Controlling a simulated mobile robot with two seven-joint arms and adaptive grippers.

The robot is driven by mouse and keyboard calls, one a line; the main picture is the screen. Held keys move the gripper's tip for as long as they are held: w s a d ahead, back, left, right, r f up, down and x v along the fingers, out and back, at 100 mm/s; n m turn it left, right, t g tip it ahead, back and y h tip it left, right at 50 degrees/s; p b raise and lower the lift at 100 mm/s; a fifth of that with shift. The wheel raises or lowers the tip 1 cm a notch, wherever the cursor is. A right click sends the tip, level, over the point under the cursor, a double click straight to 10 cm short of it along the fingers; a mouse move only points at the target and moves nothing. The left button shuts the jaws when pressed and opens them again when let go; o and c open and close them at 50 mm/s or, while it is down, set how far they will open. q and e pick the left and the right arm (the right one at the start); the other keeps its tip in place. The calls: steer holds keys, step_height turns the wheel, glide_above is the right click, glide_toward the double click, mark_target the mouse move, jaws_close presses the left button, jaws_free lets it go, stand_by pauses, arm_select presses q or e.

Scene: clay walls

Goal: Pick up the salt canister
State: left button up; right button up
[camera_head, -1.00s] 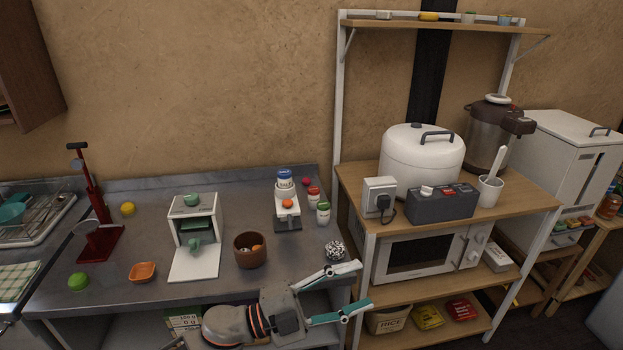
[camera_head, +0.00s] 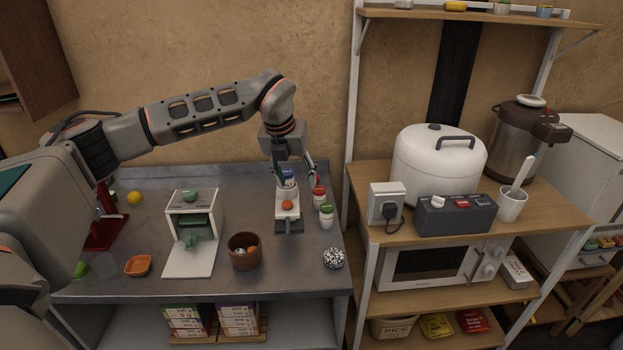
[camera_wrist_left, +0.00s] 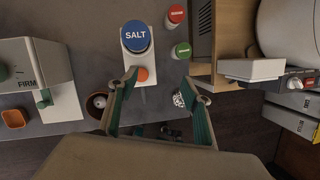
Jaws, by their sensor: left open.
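The salt canister (camera_head: 289,179) has a blue lid and stands towards the back of the grey counter, at or behind a small white stand with an orange ball. My left gripper in front of it partly hides it in the head view. In the left wrist view its round blue lid marked SALT (camera_wrist_left: 137,37) shows whole at the upper middle. My left gripper (camera_head: 298,178) is open and points down over the canister area. In the left wrist view its fingers (camera_wrist_left: 162,86) are apart, with the lid beyond the tips. My right gripper is not in view.
A red-capped jar (camera_head: 319,197) and a green-capped jar (camera_head: 326,216) stand close to the right. The white stand (camera_head: 289,217), a brown bowl (camera_head: 244,258), a patterned ball (camera_head: 333,258) and a white press-like device (camera_head: 191,262) are nearby. A shelf post rises at right.

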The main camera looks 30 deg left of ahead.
mark_target(286, 172)
arm_select(q)
steer(key=w+a+r+n+y, duration=0.1)
steer(key=w+a+r+y, duration=0.1)
steer(key=a+r, duration=0.25)
steer(key=p+x, duration=0.1)
steer(key=x, duration=0.7)
steer(key=shift+w, duration=0.25)
steer(key=c, duration=1.2)
